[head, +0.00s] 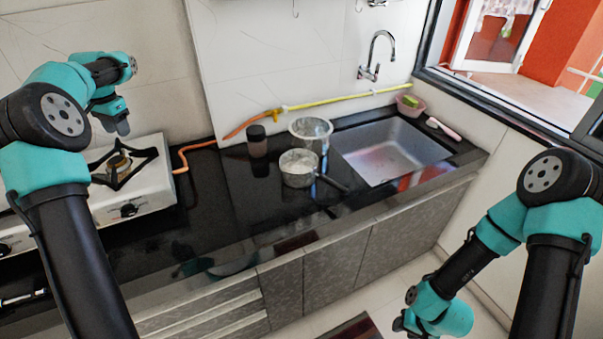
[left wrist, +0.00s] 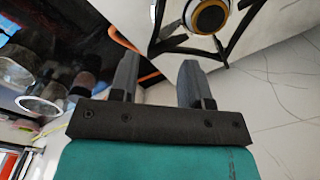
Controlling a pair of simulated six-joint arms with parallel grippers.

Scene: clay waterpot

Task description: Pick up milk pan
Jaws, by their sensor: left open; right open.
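The milk pan (head: 298,168) is a small metal pan with pale contents. It stands upright on the black counter, its dark handle pointing toward the front right. A round metal pan in the left wrist view (left wrist: 14,76), cut by the left edge, appears to be the same one. My left gripper (head: 121,127) is open and empty above the stove, well left of the pan; its two spread fingers show in the left wrist view (left wrist: 157,78). My right gripper (head: 402,323) is low at the bottom right, in front of the cabinets and far from the pan; its fingers are barely visible.
A metal bowl (head: 311,134) stands close behind the pan, and a dark-lidded jar (head: 257,141) stands to its left. The sink (head: 390,152) lies to the right. The gas stove (head: 146,185) is at left. An orange-yellow hose (head: 300,105) runs along the wall. Counter left of the pan is clear.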

